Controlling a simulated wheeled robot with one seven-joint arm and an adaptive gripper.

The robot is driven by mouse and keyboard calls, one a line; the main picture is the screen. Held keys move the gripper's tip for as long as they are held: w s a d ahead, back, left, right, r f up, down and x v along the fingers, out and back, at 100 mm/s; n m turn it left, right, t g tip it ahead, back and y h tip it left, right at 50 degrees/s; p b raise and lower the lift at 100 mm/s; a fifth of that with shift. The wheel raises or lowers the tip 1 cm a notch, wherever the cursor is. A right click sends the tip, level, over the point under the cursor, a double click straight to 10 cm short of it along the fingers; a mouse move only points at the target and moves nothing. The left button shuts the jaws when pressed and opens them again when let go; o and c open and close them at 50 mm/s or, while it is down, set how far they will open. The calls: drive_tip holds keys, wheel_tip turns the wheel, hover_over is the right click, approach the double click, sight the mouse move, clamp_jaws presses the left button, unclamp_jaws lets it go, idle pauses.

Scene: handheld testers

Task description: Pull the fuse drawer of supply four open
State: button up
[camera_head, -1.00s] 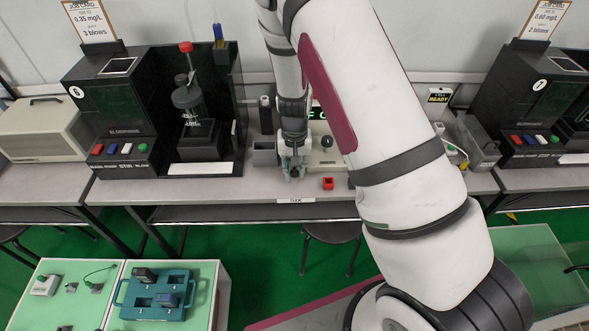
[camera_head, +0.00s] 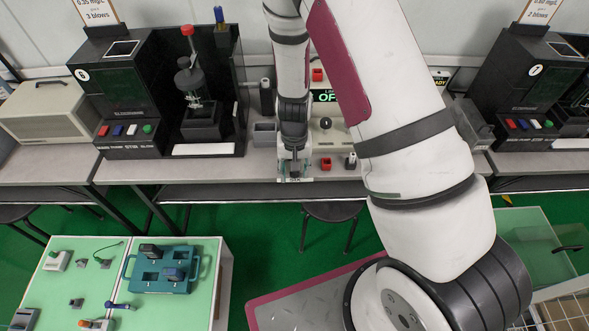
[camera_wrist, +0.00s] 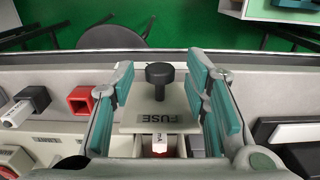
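In the wrist view a pale drawer front (camera_wrist: 150,118) marked FUSE carries a dark round knob (camera_wrist: 160,75). A red and white piece (camera_wrist: 159,147) shows just behind the front, in what looks like a gap between it and the supply body. My gripper (camera_wrist: 160,90) is open, with one teal-padded finger at each side of the front and clear space between the pads and the knob. Whether a pad touches the front's edges cannot be told. In the head view my gripper (camera_head: 294,170) is low at the bench's front edge; it hides the drawer.
A green-lit display (camera_head: 325,96) is behind, partly hidden by my arm. A black tester (camera_head: 120,105) stands left. A stool (camera_head: 331,212) is below the bench edge.

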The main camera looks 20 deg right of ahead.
wheel_tip(320, 180, up, 12)
idle(0.6)
idle(0.5)
drive_tip(key=s+r+n+t, duration=0.1)
drive_tip(key=s+r, duration=0.3)
drive_tip(key=r, duration=0.4)
drive_tip(key=s+r+n+t+y, duration=0.1)
drive_tip(key=s+r, duration=0.3)
drive_tip(key=r, duration=0.4)
drive_tip(key=s+r+n+t, duration=0.1)
drive_tip(key=s+r, duration=0.3)
drive_tip(key=r, duration=0.4)
drive_tip(key=s+d+r+t+h, duration=0.1)
drive_tip(key=s+d+r+t, duration=0.1)
drive_tip(key=s, duration=0.6)
drive_tip(key=shift+s+r+n, duration=0.15)
drive_tip(key=shift+r+n, duration=0.15)
drive_tip(key=shift+r, duration=0.5)
drive_tip(key=shift+d, duration=0.1)
